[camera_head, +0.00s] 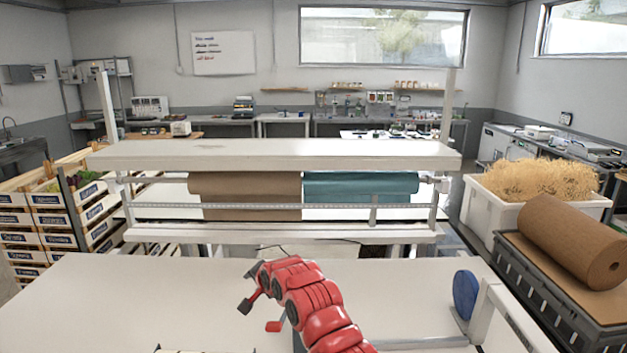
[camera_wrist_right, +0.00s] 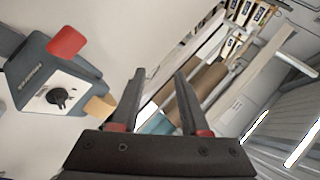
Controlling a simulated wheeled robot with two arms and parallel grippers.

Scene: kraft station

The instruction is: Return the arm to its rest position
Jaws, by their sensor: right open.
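My right arm (camera_head: 315,305) is red and reaches in from the bottom of the head view over the white table (camera_head: 400,285). Its gripper (camera_head: 259,316) is at the arm's left side, above the table, partly hidden by the arm. In the right wrist view the two dark fingers of the gripper (camera_wrist_right: 160,74) stand apart with nothing between them. My left gripper is in neither view.
A rack with a brown roll (camera_head: 245,190) and a teal roll (camera_head: 360,186) stands behind the table. A blue disc (camera_head: 466,294) is at the table's right. A dark device with a knob (camera_wrist_right: 57,97) shows in the wrist view. Crates (camera_head: 50,219) stand left.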

